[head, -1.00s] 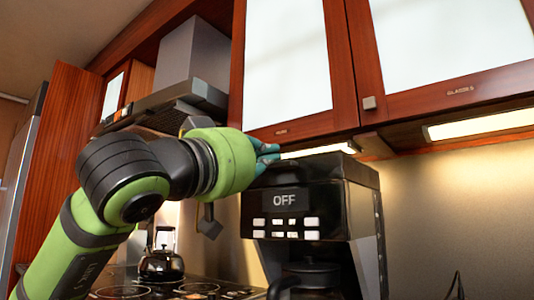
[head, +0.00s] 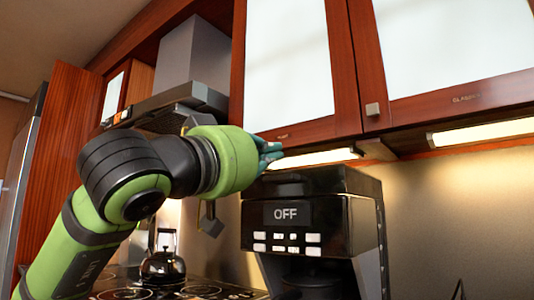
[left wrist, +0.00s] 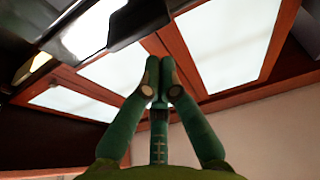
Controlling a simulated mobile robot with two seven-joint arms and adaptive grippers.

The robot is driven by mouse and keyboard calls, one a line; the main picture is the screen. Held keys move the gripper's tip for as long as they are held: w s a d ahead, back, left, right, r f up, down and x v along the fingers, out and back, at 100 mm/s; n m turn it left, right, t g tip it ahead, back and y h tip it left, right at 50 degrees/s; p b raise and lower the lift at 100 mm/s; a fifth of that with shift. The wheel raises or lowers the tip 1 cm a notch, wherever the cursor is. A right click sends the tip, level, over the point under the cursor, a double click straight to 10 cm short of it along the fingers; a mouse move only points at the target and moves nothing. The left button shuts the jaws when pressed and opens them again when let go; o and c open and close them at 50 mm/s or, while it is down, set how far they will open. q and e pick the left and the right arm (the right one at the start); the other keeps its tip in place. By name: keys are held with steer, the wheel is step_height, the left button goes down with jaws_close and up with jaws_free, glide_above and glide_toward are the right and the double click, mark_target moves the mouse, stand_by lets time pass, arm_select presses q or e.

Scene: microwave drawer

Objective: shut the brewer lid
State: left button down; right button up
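The black coffee brewer (head: 312,225) stands at the right of the head view, with "OFF" on its display. Its lid (head: 320,180) is the dark top and looks about level; I cannot tell whether it is fully down. My left gripper (head: 271,153) is beside the brewer's upper left edge, at about lid height or a little above. In the left wrist view its fingertips (left wrist: 163,78) are close together with nothing seen between them. Whether they touch the lid cannot be told. My right gripper is not in view.
Wall cabinets with white panels (head: 290,65) hang just above the brewer, with a lit strip lamp (head: 315,158) under them. A kettle (head: 162,262) stands on the stove (head: 205,288) at the left. A range hood (head: 190,97) is behind my left arm.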

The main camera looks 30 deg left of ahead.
arm_select(q)
steer(key=f+v, duration=0.2)
steer(key=v, duration=0.7)
steer(key=shift+w+b, duration=0.2)
steer(key=shift+b, duration=0.15)
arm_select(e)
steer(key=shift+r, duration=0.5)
